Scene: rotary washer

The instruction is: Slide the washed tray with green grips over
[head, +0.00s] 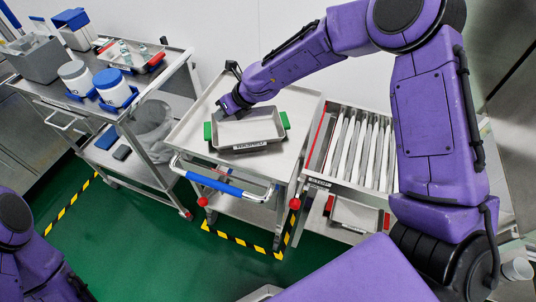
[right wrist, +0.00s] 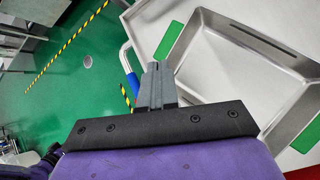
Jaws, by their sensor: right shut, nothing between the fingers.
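The washed tray (head: 247,132) is a shallow metal tray with green grips at its left and right ends and a label on its front. It sits on top of a steel cart (head: 190,130) in the head view. In the right wrist view the tray (right wrist: 240,50) fills the right side, with a green grip near its corner. My right gripper (right wrist: 155,85) is shut and empty beside the tray; in the head view it is at the tray's far left corner (head: 232,108). Whether it touches the tray I cannot tell. My left gripper is out of view; only part of that arm shows.
The cart has a blue handle (head: 222,184). Yellow-black tape (head: 240,240) marks the green floor.

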